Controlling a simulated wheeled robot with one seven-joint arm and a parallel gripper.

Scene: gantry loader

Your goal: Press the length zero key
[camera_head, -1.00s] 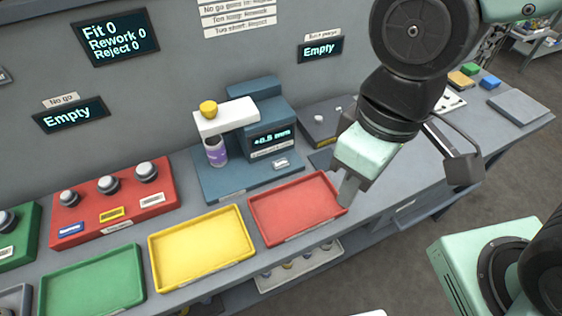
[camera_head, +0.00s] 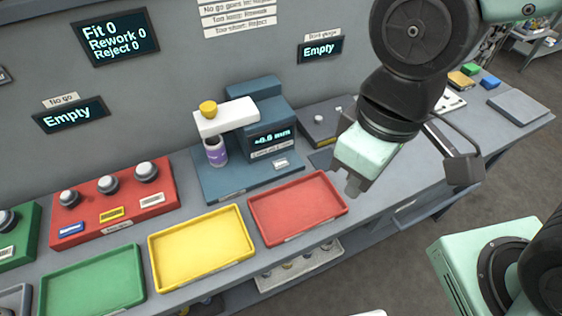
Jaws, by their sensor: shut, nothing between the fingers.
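The blue length gauge (camera_head: 268,91) stands on the bench against the wall. Its display (camera_head: 271,141) is lit with a small mm reading, hard to make out exactly. A small pale key or label (camera_head: 281,163) sits on the gauge base below the display; its lettering is too small to read. A purple-and-white cylinder (camera_head: 215,152) stands under the gauge's white arm (camera_head: 226,117), which has a yellow knob on top. My gripper (camera_head: 353,191) is shut and empty, over the bench to the right of the gauge, near the red tray's right end, apart from the key.
Red (camera_head: 337,184), yellow (camera_head: 249,231) and green (camera_head: 141,263) trays line the bench front. A red box (camera_head: 84,218) with knobs stands left of the gauge. A dark box (camera_head: 318,123) stands right of it, partly behind my arm. Wall displays hang behind.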

